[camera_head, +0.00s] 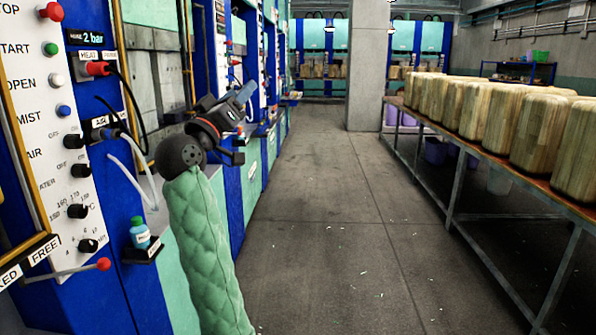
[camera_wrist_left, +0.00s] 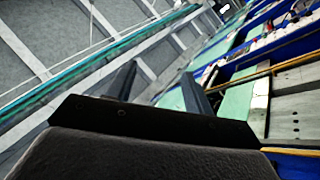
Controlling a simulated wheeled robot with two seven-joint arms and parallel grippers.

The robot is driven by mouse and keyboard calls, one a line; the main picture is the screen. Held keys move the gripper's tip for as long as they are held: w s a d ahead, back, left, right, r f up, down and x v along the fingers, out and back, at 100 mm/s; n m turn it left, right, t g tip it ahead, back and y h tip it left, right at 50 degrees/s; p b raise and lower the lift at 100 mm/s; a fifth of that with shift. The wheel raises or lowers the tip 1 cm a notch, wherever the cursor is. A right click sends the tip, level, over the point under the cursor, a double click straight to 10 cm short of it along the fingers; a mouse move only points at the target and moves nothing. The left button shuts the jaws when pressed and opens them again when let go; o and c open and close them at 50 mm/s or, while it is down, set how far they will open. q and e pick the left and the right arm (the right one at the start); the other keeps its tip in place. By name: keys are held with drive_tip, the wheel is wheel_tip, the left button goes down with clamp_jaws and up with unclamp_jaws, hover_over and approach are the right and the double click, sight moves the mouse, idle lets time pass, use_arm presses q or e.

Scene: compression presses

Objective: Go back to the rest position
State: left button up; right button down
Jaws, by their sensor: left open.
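My left arm, in a green quilted sleeve, comes up from the bottom of the head view. My left gripper (camera_head: 241,98) is raised in front of the row of blue presses, over the aisle side. In the left wrist view its two dark fingers (camera_wrist_left: 158,88) stand apart with nothing between them. My right gripper does not show in either view.
A blue press with a white control panel (camera_head: 75,150) of buttons and knobs stands close at left. A small bottle (camera_head: 140,232) sits on its ledge. A long table (camera_head: 480,148) with several wooden blocks (camera_head: 540,130) stands at right. The grey floor (camera_head: 325,220) between is clear apart from small scraps.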

use_arm(q)
drive_tip(key=s+f+g+y+p, duration=0.1)
drive_tip(key=s+f+g+y, duration=0.25)
drive_tip(key=f, duration=0.95)
drive_tip(key=s+f+g+y+p, duration=0.2)
drive_tip(key=s+f+g, duration=0.2)
drive_tip(key=f, duration=0.9)
drive_tip(key=s+f+g+y+p, duration=0.1)
drive_tip(key=s+f+g+y, duration=0.2)
drive_tip(key=f, duration=1)
drive_tip(key=s+f+g+p, duration=0.2)
drive_tip(key=s+f, duration=0.6)
drive_tip(key=s, duration=0.3)
drive_tip(key=s+f+g+p, duration=0.2)
drive_tip(key=s+f, duration=0.6)
drive_tip(key=s, duration=0.4)
drive_tip(key=s+a+f+m+g+p, duration=0.1)
drive_tip(key=s+f+g, duration=0.3)
drive_tip(key=s+f, duration=0.5)
drive_tip(key=s, duration=0.3)
drive_tip(key=shift+s+p, duration=0.15)
drive_tip(key=shift+p, duration=0.25)
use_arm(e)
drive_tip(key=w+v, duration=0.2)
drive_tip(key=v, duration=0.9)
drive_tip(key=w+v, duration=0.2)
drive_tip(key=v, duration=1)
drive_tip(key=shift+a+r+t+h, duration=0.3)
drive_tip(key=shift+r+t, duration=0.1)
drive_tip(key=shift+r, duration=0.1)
